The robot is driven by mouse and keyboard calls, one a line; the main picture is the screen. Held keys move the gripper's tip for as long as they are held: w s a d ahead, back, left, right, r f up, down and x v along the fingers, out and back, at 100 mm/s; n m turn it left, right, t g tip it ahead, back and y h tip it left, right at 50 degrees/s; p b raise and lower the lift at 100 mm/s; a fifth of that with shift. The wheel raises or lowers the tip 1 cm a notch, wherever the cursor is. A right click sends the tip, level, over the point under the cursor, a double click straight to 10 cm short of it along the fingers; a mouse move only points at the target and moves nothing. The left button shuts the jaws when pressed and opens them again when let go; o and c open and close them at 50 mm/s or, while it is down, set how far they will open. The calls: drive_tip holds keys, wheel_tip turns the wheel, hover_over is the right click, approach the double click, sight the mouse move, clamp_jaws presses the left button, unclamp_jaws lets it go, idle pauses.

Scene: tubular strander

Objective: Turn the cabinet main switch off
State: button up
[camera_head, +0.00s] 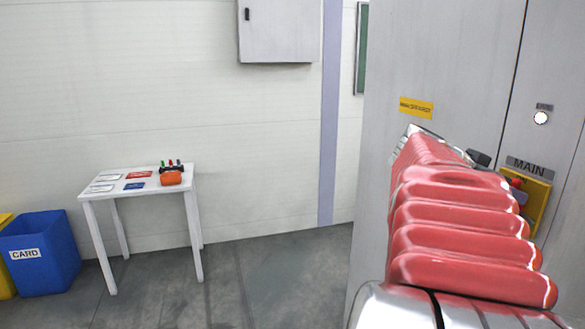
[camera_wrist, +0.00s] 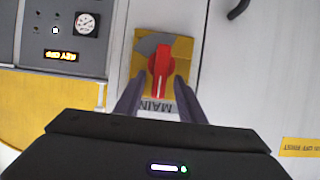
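The main switch is a red rotary knob (camera_wrist: 161,68) on a yellow plate (camera_wrist: 183,48) with a grey area behind the knob. The wrist view is upside down, and the knob's white line points toward the MAIN label (camera_wrist: 158,106). My gripper (camera_wrist: 159,82) is open, with one finger to each side of the knob's near end. I cannot tell whether either finger touches it. In the head view the yellow plate (camera_head: 539,205) is partly hidden by my red arm, below the MAIN label (camera_head: 528,168) on the grey cabinet (camera_head: 450,60). My gripper is mostly hidden there.
A white lamp (camera_head: 540,118) sits above the label. A white table (camera_head: 140,182) and blue bin (camera_head: 40,255) stand farther left, with open floor between.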

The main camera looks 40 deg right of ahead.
drive_tip(key=shift+s+d, duration=0.1)
drive_tip(key=shift+d, duration=0.15)
drive_tip(key=shift+c, duration=0.5)
drive_tip(key=shift+f, duration=0.1)
clamp_jaws()
